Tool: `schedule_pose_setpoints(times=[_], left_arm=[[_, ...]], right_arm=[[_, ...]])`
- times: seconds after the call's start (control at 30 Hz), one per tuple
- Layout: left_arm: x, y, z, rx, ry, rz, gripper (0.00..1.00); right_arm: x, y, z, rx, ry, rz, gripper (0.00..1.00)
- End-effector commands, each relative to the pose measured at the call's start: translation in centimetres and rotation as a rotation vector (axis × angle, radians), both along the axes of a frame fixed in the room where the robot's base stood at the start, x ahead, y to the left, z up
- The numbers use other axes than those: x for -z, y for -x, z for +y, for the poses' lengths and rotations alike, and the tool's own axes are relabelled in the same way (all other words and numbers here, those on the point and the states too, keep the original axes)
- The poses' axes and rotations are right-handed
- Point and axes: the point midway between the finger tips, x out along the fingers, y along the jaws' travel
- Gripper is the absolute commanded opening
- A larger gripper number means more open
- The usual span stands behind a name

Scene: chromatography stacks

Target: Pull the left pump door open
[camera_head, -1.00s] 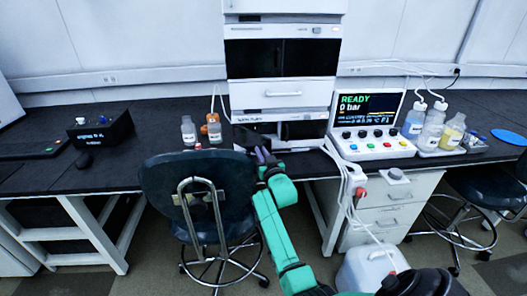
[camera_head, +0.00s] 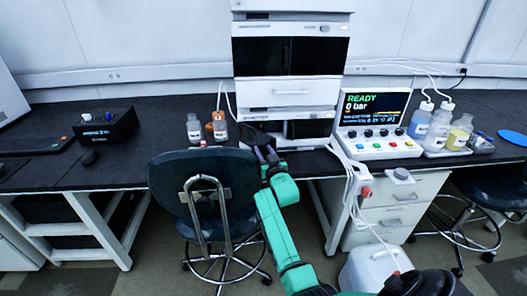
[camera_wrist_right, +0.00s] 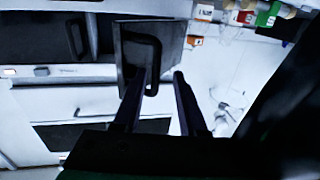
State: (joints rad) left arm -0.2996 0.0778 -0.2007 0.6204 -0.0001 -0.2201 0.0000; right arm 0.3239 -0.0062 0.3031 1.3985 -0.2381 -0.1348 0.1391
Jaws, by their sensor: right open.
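The left pump door (camera_wrist_right: 170,33) is a dark panel with a black loop handle (camera_wrist_right: 157,48). In the wrist view it stands out at an angle from the white stack front, so it looks partly open. In the head view it shows as a small dark panel (camera_head: 250,134) at the left of the lower stack module. My right gripper (camera_wrist_right: 160,76) is open, its fingers apart at the door. One finger lies close to the handle; I cannot tell whether it touches. In the head view the right gripper (camera_head: 268,156) is in front of the lower module. My left gripper is out of view.
A dark chair (camera_head: 170,185) stands just left of my right arm. Bottles (camera_head: 193,128) stand on the bench left of the stack. A control panel (camera_head: 375,143) and solvent bottles (camera_head: 438,127) are to the right. A white container (camera_head: 370,268) is on the floor.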

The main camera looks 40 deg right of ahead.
Motion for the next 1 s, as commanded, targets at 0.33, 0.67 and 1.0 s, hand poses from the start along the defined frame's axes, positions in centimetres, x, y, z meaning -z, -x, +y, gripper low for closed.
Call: schedule_pose_setpoints(times=[0.33,0.67,1.0], left_arm=[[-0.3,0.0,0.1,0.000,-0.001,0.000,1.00],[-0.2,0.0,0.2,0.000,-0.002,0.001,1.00],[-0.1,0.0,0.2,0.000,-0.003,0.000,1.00]], right_arm=[[0.1,2.8,0.9,0.000,0.000,0.003,0.41],[0.3,10.5,3.5,-0.001,-0.001,0.004,0.41],[0.0,13.7,4.7,-0.002,0.000,0.000,0.41]])
